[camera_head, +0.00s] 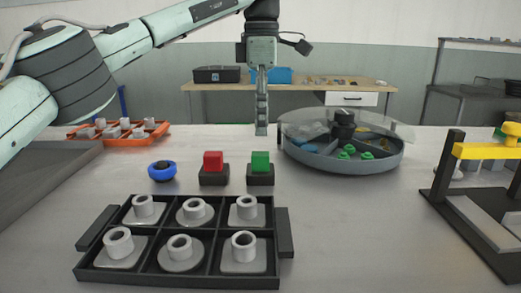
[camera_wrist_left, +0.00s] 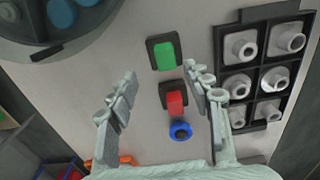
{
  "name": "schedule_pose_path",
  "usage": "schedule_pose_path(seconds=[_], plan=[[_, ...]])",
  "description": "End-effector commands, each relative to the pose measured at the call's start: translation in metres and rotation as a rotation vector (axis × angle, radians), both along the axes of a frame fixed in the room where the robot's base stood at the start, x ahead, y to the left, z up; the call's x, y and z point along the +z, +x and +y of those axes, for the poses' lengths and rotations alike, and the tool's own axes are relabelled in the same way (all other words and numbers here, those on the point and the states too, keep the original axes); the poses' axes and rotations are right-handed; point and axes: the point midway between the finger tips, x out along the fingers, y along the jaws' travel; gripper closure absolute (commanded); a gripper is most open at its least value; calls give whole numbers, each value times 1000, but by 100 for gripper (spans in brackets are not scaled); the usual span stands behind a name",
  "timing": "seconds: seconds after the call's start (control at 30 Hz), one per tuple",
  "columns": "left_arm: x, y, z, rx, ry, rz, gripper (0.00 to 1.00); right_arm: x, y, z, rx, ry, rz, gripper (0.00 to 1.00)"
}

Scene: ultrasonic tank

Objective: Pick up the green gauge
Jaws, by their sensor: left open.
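The green gauge (camera_head: 260,162) is a green block upright in a black square base on the metal table, right of the red gauge (camera_head: 213,161) in its own black base. My left gripper (camera_head: 262,131) points down above the table and appears just over or behind the green gauge, apart from it. In the left wrist view its two fingers are spread and empty, with the green gauge (camera_wrist_left: 164,55) beyond the fingertips and the red gauge (camera_wrist_left: 175,103) between the fingers. My right gripper is in neither view.
A blue ring (camera_head: 162,171) sits left of the red gauge. A black tray (camera_head: 181,283) with several grey collared parts lies in front. A round grey tank (camera_head: 330,166) with a clear lid stands right, a yellow-barred black stand (camera_head: 455,150) further right. An orange tray (camera_head: 150,137) is back left.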

Motion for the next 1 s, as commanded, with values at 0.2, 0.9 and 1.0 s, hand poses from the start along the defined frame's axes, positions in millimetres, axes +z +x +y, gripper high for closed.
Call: schedule_pose_path(seconds=[0.2,0.9,1.0], plan=[[-21,0,1,0,4,-1,50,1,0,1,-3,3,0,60],[-77,-8,2,2,2,-2,50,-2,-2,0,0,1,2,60],[-77,-8,2,1,2,-2,62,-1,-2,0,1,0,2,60]])
